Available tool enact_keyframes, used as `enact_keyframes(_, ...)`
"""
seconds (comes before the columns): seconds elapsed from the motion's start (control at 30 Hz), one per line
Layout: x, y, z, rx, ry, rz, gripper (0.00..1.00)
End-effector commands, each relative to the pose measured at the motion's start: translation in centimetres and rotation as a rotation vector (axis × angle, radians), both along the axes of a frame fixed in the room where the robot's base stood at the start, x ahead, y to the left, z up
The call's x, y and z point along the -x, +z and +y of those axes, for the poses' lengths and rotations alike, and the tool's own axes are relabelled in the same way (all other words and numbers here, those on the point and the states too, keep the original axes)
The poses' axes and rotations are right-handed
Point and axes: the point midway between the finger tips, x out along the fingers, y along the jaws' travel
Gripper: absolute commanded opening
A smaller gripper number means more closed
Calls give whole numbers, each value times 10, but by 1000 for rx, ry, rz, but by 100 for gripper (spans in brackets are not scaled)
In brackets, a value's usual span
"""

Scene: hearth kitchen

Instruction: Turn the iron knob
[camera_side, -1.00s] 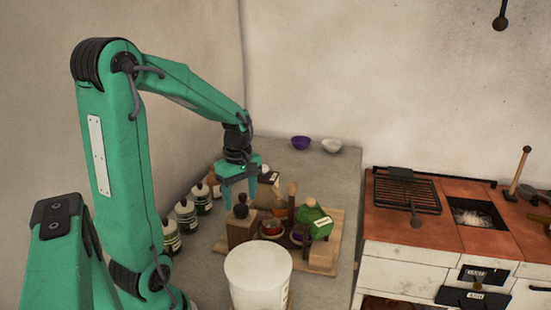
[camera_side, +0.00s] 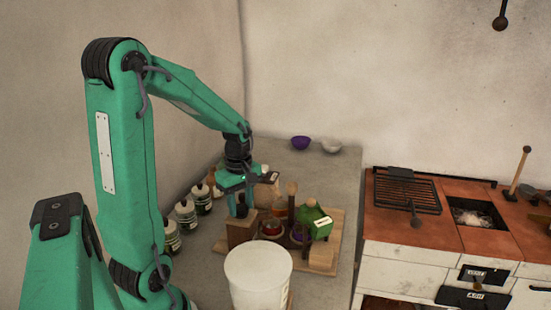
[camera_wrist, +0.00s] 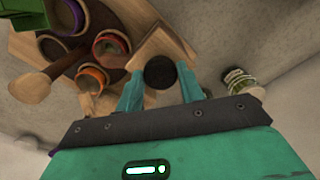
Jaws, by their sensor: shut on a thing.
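The iron knob (camera_wrist: 160,72) is a round black knob on top of a small wooden box (camera_side: 242,231). In the wrist view it sits between the two teal fingers of my gripper (camera_wrist: 159,84). My gripper (camera_side: 241,203) has come down over the box from above in the side view and is shut on the knob. The fingers hide most of the knob in the side view. The box also shows in the wrist view (camera_wrist: 160,45) beneath the knob.
A wooden tray (camera_side: 325,258) beside the box carries a green container (camera_side: 313,217) and several small bowls. Labelled jars (camera_side: 186,216) stand along the left. A white bucket (camera_side: 258,275) stands in front. A stove (camera_side: 440,235) is at the right.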

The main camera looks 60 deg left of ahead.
Motion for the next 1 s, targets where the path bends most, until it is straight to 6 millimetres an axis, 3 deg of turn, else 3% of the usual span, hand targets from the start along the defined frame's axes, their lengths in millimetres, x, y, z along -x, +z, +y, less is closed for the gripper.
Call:
enact_keyframes(0.47,0,1,0,0,-153,0,15)
enact_keyframes(1.0,1,1,0,0,-629,0,15)
